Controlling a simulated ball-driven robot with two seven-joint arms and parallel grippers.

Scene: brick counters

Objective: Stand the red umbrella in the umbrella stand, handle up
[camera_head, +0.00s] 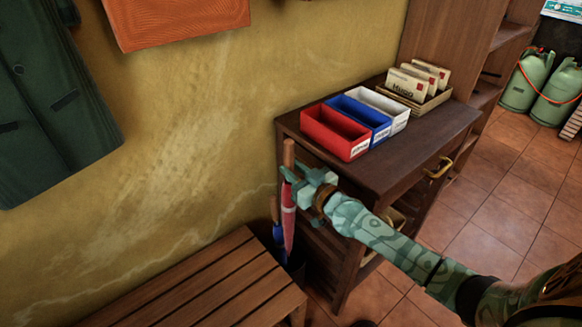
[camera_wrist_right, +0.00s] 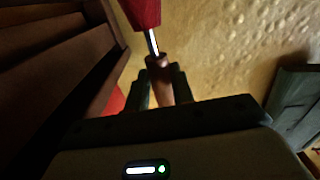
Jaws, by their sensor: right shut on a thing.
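The red umbrella (camera_head: 288,222) hangs handle up between the wall and the wooden cabinet. Its wooden handle (camera_head: 289,152) points up, and its red canopy points down. My right gripper (camera_head: 296,186) is shut on the handle. In the right wrist view, the wooden handle (camera_wrist_right: 160,80) lies between the fingers, with the metal shaft and red canopy (camera_wrist_right: 142,12) beyond. The dark umbrella stand (camera_head: 296,269) is on the floor below, partly hidden by the bench and umbrellas. I cannot tell whether the red umbrella's tip is inside it. My left gripper is out of view.
A blue umbrella (camera_head: 278,236) stands close beside the red one. A slatted bench (camera_head: 205,285) is at the front left, and the cabinet (camera_head: 425,150) is close on the right. Red, blue and white boxes sit on its top. A green coat (camera_head: 50,100) hangs at left.

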